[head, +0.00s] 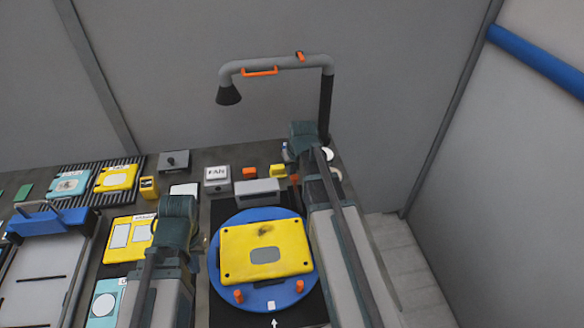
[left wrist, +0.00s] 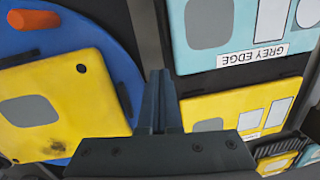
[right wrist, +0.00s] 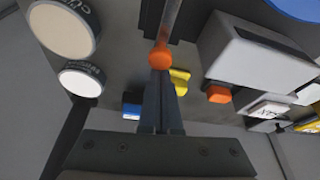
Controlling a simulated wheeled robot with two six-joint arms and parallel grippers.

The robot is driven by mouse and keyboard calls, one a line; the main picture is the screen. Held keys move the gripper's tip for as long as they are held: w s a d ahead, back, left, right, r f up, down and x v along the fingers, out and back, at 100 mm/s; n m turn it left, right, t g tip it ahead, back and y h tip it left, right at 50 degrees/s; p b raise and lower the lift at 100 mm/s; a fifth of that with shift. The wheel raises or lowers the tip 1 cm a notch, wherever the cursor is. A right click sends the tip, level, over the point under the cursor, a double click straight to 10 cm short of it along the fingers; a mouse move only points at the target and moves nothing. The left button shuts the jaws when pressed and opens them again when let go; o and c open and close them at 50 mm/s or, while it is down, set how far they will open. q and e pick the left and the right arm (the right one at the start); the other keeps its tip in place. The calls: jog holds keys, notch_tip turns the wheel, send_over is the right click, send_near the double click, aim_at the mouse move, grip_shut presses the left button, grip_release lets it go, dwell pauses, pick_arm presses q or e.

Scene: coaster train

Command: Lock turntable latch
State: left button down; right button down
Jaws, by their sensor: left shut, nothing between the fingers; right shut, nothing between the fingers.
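The blue turntable (head: 226,284) carries a yellow plate (head: 288,237) with a grey patch. Two orange pegs (head: 238,296) stand at its front edge. In the right wrist view a grey rod ends in an orange ball (right wrist: 160,57), which looks like the latch lever. My right gripper (right wrist: 161,78) is shut and empty, its tips at the ball; I cannot tell whether they touch it. In the head view my right arm hides its own fingertips. My left gripper (left wrist: 161,76) is shut and empty, above the bench between the turntable and the yellow and teal cards.
A grey block (head: 258,191) stands behind the turntable, with a FAN box (head: 216,178) and small orange (head: 249,173) and yellow blocks (head: 278,171) nearby. A lamp-like grey pipe (head: 290,63) arches above the back. Cards and a blue-handled tray (head: 50,222) fill the left.

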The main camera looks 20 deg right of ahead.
jog(key=s, duration=0.2)
jog(key=shift+s+a, duration=0.35)
jog(key=shift+s, duration=0.05)
jog(key=shift+w, duration=0.2)
